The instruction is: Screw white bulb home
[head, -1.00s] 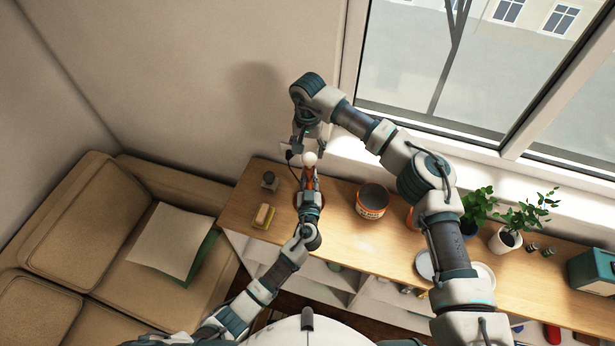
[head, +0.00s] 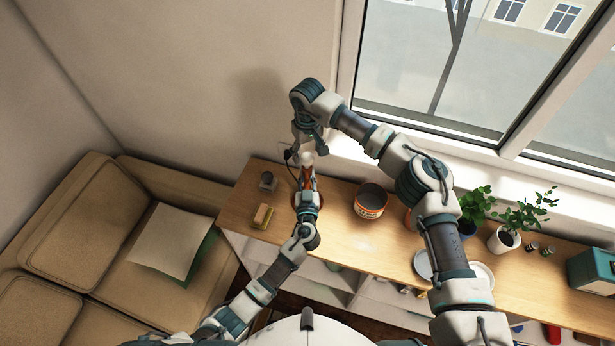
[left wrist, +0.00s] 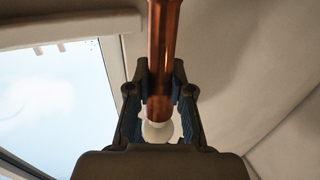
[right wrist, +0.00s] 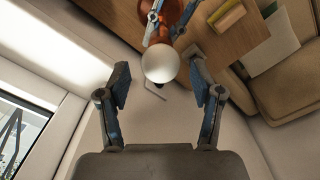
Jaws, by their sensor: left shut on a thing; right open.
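The white bulb (head: 307,158) sits at the top of the orange-copper lamp (head: 308,179) on the wooden counter. In the left wrist view my left gripper (left wrist: 161,92) is shut on the lamp's copper stem (left wrist: 163,40), and the bulb (left wrist: 157,131) shows beyond it. My right gripper (right wrist: 160,82) is open above the lamp. In the right wrist view the bulb (right wrist: 160,62) lies between and slightly past its fingertips, with a gap on both sides. The bulb's lower end and the socket thread are hidden.
The wall and window (head: 430,60) are close behind.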

